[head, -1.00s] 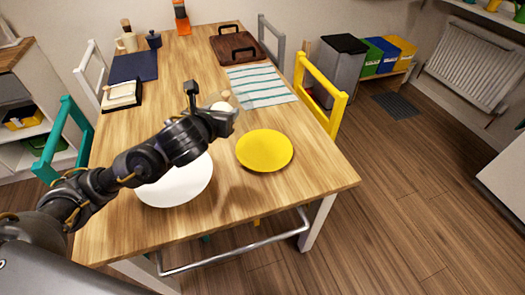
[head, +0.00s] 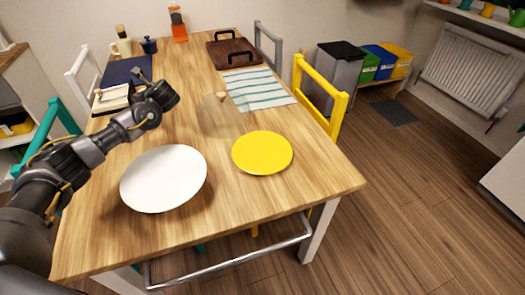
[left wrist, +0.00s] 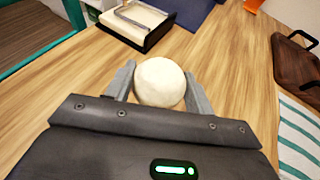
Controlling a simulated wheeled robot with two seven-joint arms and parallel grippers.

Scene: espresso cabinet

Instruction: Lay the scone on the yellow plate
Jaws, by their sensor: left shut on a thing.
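My left gripper (left wrist: 158,88) is shut on a pale, round, cream-coloured thing, apparently the scone (left wrist: 160,80). It sits between the two grey fingers in the left wrist view. In the head view the same gripper (head: 160,94) is raised over the left part of the table, and I cannot make out the scone there. The yellow plate (head: 262,153) lies bare on the table, to the right of and nearer than the gripper, well apart from it. My right gripper is not in view.
A white plate (head: 163,179) lies left of the yellow plate. A clear dome with a wooden knob (head: 221,97) stands behind the yellow plate. A striped cloth (head: 260,88), a brown tray (head: 235,50) and a blue mat (head: 127,70) lie farther back.

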